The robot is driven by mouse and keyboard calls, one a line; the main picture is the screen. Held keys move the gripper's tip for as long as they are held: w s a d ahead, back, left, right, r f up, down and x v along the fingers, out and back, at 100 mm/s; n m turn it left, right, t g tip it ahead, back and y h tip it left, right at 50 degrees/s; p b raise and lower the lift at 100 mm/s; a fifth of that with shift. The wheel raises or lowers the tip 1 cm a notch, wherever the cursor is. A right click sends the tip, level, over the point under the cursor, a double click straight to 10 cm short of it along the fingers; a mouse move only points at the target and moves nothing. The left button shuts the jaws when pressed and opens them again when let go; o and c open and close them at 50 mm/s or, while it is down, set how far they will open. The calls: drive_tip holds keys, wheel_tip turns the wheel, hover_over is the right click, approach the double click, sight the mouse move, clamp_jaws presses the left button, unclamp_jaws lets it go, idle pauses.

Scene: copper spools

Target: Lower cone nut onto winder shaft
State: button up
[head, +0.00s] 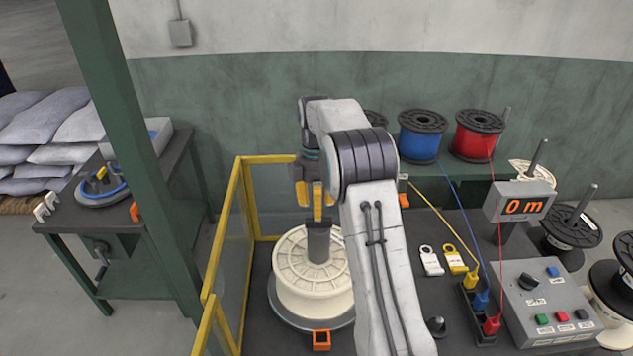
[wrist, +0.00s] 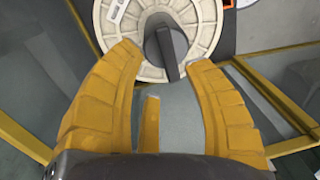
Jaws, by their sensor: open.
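My gripper (head: 318,203) is open, its yellow fingers pointing down above the cream spool (head: 300,292). A dark grey upright piece (head: 318,243) stands at the spool's centre, just under the fingers. In the wrist view it shows as a dark round part with a flat grey grip (wrist: 170,55), between the spread fingertips (wrist: 165,60) with a gap on both sides. It looks like the cone nut at the winder shaft; the shaft itself is hidden. I cannot tell how deep it sits. A small dark cone (head: 437,326) stands on the bench at the right.
A yellow-framed guard (head: 238,215) stands left of the spool. Blue (head: 422,146) and red (head: 478,142) wire spools sit behind. A control box (head: 545,300), a length display (head: 522,205) and tags (head: 452,262) are at the right. An orange block (head: 321,339) lies in front.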

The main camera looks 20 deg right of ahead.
wheel_tip(320, 180, up, 8)
drive_tip(key=shift+w, duration=0.3)
idle(0.7)
drive_tip(key=s+a+r+m+t, duration=0.1)
drive_tip(key=s+a+r+m, duration=0.25)
drive_tip(key=s, duration=0.35)
drive_tip(key=s+a+r+m+t, duration=0.25)
drive_tip(key=s+a+r, duration=0.2)
drive_tip(key=s, duration=0.25)
drive_tip(key=s+a+f+m+t, duration=0.1)
drive_tip(key=s+f+m, duration=0.2)
drive_tip(key=s, duration=0.5)
drive_tip(key=s+a+f+m+t, duration=0.1)
drive_tip(key=s+f+m, duration=0.3)
drive_tip(key=s, duration=0.5)
drive_tip(key=shift+s+a, duration=0.2)
drive_tip(key=shift+a, duration=0.25)
